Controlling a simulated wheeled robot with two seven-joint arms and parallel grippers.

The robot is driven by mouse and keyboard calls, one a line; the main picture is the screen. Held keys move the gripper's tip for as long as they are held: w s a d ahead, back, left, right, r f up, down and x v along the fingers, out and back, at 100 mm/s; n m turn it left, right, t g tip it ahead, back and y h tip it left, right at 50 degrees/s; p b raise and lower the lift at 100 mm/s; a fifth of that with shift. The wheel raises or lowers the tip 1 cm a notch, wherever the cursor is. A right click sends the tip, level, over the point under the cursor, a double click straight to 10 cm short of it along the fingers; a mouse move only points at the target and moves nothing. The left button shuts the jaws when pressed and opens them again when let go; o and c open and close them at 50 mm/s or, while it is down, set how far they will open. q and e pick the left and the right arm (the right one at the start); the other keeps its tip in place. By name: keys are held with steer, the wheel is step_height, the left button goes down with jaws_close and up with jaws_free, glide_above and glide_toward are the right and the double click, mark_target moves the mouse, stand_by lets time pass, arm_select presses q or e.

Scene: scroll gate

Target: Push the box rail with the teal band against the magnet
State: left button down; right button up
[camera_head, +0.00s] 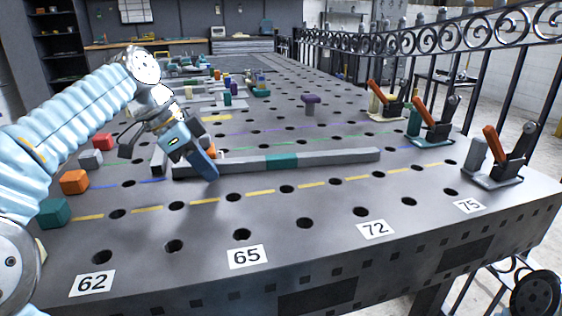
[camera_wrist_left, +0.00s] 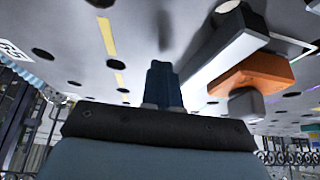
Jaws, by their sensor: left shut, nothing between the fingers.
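The box rail (camera_head: 335,157) is a long grey bar with a teal band (camera_head: 282,160) around its middle, lying across the table. Its grey bar also shows in the left wrist view (camera_wrist_left: 222,48). My left gripper (camera_head: 212,176) is shut and empty, pointing down at the near side of the rail's left part. Its closed fingers show in the left wrist view (camera_wrist_left: 164,82), beside the bar; I cannot tell whether they touch it. An orange piece (camera_wrist_left: 255,76) sits by the bar there. I cannot tell which thing is the magnet. My right gripper is not in view.
Orange-handled clamps (camera_head: 495,150) stand along the right edge. Coloured blocks, including an orange one (camera_head: 75,182) and a teal one (camera_head: 54,213), line the left edge.

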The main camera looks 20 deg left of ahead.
arm_select(q)
steer(key=shift+w, duration=0.1)
steer(key=shift+w+a+r+p, duration=0.1)
steer(key=shift+w+a+p, duration=0.3)
steer(key=shift+w+p, duration=0.2)
steer(key=shift+w+a+p, duration=0.35)
steer(key=shift+w+p, duration=0.15)
steer(key=shift+w, duration=0.05)
steer(key=shift+s, duration=0.15)
steer(key=shift+s+b, duration=0.1)
steer(key=shift+b, duration=0.2)
steer(key=shift+s+d+b, duration=0.5)
steer(key=shift+s+d, duration=0.15)
steer(key=shift+s, duration=0.2)
